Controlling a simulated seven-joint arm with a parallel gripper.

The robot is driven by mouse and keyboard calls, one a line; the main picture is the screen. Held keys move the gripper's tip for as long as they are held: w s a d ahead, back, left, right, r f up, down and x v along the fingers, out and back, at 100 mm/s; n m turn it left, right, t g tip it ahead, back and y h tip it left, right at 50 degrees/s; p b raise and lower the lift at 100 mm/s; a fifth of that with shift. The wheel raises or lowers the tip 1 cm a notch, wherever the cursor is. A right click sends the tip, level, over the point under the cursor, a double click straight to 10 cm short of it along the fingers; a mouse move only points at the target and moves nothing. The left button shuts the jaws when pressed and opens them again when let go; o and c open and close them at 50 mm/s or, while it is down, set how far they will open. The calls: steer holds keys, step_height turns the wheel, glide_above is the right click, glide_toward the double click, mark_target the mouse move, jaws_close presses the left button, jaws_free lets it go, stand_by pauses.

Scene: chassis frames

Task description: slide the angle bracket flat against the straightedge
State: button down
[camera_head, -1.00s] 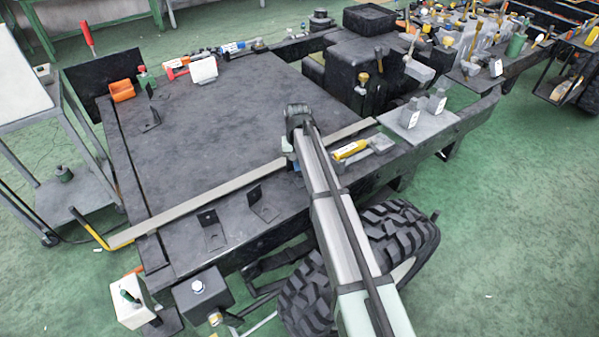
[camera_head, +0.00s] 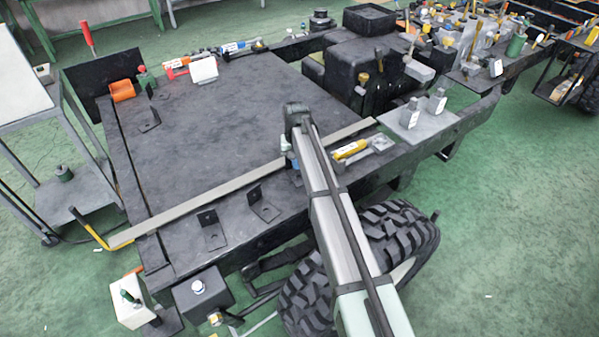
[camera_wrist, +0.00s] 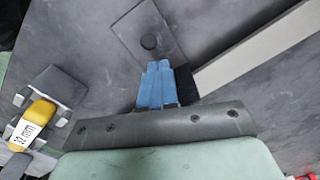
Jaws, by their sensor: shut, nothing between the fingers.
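The straightedge (camera_head: 215,192) is a long pale bar lying diagonally across the dark plate. It shows at the right in the wrist view (camera_wrist: 260,45). Two dark angle brackets stand on its near side, a left one (camera_head: 211,232) and a right one (camera_head: 265,208). A third bracket (camera_head: 150,121) is on the far side. In the wrist view a dark bracket (camera_wrist: 150,42) has its holed flange flat and its upright flange beside my fingers. I cannot tell which bracket it is or whether it touches the bar. My gripper (camera_wrist: 160,72) is shut and empty, its blue fingertips close to that upright flange.
A yellow tool (camera_head: 350,149), marked 32 mm in the wrist view, sits in a grey holder right of my arm. A grey block with posts (camera_head: 417,122) stands farther right. Orange and red items (camera_head: 122,90) line the far edge. The plate's middle is clear.

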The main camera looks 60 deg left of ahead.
steer(key=shift+a, duration=0.45)
stand_by(0.6)
steer(key=shift+r, duration=0.1)
step_height(320, 180, up, 7)
steer(key=d, duration=0.1)
stand_by(1.3)
stand_by(0.4)
